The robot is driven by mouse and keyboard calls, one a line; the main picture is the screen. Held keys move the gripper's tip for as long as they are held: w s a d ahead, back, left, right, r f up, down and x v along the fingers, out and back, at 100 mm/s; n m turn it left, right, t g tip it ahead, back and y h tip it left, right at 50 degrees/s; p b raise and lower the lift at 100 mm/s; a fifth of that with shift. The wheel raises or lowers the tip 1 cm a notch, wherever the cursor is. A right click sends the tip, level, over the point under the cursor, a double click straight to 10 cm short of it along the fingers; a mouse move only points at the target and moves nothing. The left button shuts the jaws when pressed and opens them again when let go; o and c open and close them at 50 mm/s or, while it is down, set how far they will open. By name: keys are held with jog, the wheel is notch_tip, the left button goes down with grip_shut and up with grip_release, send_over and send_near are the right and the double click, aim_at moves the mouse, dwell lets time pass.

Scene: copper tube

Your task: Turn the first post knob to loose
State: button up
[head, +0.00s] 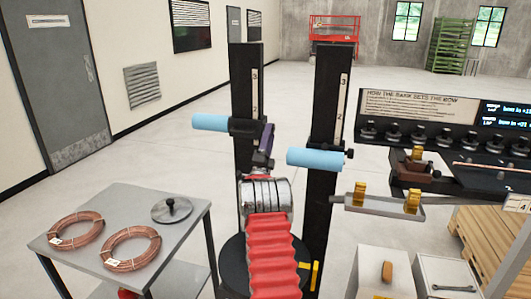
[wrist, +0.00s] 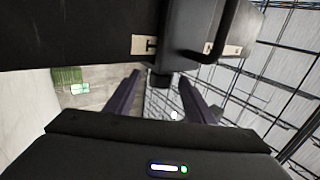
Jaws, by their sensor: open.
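Two black posts stand side by side in the head view, the left post (head: 247,75) and the right post (head: 333,95), both with numbered scales. Each carries a clamp with a light blue roller, the left one (head: 210,122) and the right one (head: 314,158). The right clamp has a small black knob (head: 350,153). My gripper (head: 265,143), with purple fingers, is at the right side of the left post's clamp and partly hides its knob. In the wrist view my gripper (wrist: 160,80) is open, with a dark stub between or just beyond the fingertips; contact cannot be told.
A grey table (head: 190,215) at left holds copper coils (head: 130,248) and a disc (head: 171,209). A grey tray with brass pieces (head: 380,205) sits right of the right post. A black bench with several knobs (head: 440,140) is farther right. Grey boxes (head: 385,270) stand at lower right.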

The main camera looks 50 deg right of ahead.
jog(key=v, duration=0.6)
jog(key=shift+a+f, duration=0.25)
jog(key=shift+a, duration=0.05)
jog(key=shift+s, duration=0.15)
jog(key=w+a+r+n+t+y, duration=0.1)
jog(key=w+a+n+t+y, duration=0.25)
jog(key=w+a+n, duration=0.4)
jog(key=w+a+r+n+t+y, duration=0.1)
jog(key=w+a+n+t+y, duration=0.3)
jog(key=a+n, duration=0.7)
jog(key=w+a+r+n+t+y, duration=0.25)
jog(key=w+a+n+y, duration=0.35)
jog(key=w+a+n, duration=0.3)
jog(key=a+n+y, duration=1.2)
jog(key=a+n, duration=1.1)
jog(key=a, duration=0.9)
jog(key=shift+w+a+f+n, duration=0.15)
jog(key=shift+a+f+n, duration=0.1)
jog(key=shift+n, duration=0.1)
jog(key=shift+d, duration=0.1)
